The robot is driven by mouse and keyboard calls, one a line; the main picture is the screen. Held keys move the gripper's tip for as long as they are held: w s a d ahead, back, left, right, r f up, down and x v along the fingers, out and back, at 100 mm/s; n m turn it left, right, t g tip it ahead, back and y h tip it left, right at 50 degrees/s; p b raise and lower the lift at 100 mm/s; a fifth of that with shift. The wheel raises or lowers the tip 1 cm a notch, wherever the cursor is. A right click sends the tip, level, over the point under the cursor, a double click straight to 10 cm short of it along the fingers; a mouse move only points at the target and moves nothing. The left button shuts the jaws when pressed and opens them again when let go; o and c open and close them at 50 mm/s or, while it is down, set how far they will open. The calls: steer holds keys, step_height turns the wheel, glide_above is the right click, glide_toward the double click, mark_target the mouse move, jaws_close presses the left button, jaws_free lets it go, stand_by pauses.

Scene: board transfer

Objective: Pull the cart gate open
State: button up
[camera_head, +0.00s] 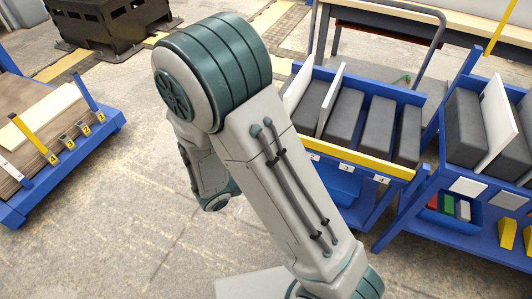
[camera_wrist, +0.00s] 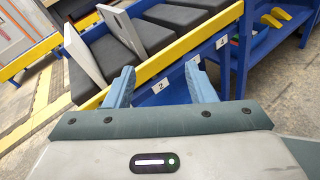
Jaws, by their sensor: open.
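The blue cart (camera_head: 352,79) holds dark grey blocks and upright white boards. A yellow bar (camera_head: 375,166), which appears to be its gate, runs along the front above white number labels. In the wrist view the yellow bar (camera_wrist: 181,57) slants across, rising to the right and unbroken. My gripper (camera_wrist: 159,70) shows there as two light blue fingers, spread apart with nothing held between them. The fingertips lie at or just short of the bar's lower edge in the picture; I cannot tell if they touch it. In the head view my arm hides my gripper.
A second blue cart (camera_head: 407,232) stands close on the right, with boards, dark blocks and a bin of coloured pieces. A low blue cart (camera_head: 60,172) with brown boards is at left. A table (camera_head: 430,18) stands behind. The floor (camera_head: 120,240) at lower left is clear.

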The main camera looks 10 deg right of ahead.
steer(key=w+a+f+n+t+y+b, duration=0.4)
steer(key=a+f+n+t, duration=0.4)
steer(key=a+f, duration=0.15)
steer(key=b+x, duration=0.1)
steer(key=x, duration=1.2)
steer(key=shift+d+f+n, duration=0.3)
steer(key=shift+d, duration=0.2)
jaws_close()
steer(key=shift+a, duration=0.1)
